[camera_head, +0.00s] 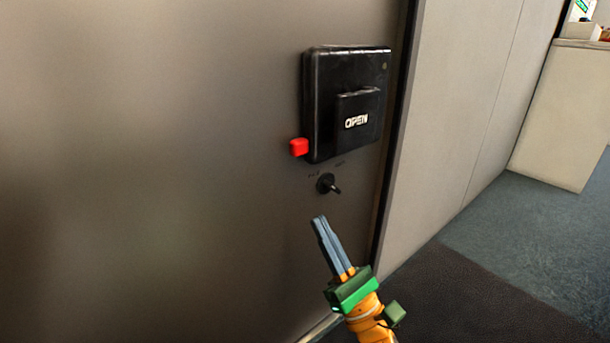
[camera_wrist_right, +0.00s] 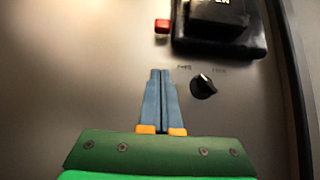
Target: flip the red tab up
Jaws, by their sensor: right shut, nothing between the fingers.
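The red tab (camera_head: 299,147) sticks out from the lower left corner of a black lock box (camera_head: 318,100) on the grey door. The right wrist view also shows these fingers (camera_wrist_right: 160,72) pressed together. My left gripper is not in view.
A small black knob (camera_head: 326,183) sits on the door below the box, close to my right fingertips. The box carries a raised block marked OPEN (camera_head: 358,118). A pale wall (camera_head: 455,110) and dark floor (camera_head: 480,300) lie to the right. The door left of the box is clear.

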